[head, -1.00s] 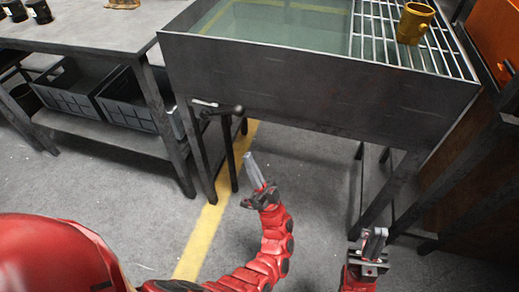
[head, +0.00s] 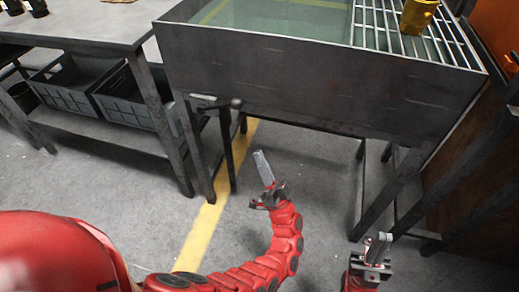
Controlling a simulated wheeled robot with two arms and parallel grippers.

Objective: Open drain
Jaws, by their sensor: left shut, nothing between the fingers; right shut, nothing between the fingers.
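The drain valve with its dark lever handle (head: 222,104) sits under the front left of the grey quench tank (head: 310,80). A drain pipe (head: 228,150) runs down from it towards the floor. My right gripper (head: 381,246) is shut and empty, low at the right, in front of the tank's right leg.
A yellow mug-like vessel (head: 418,15) stands on the grate (head: 385,25) over the tank. A workbench (head: 85,25) with grey crates (head: 65,83) on its lower shelf stands at the left. A yellow line (head: 203,232) crosses the floor. The floor before the tank is clear.

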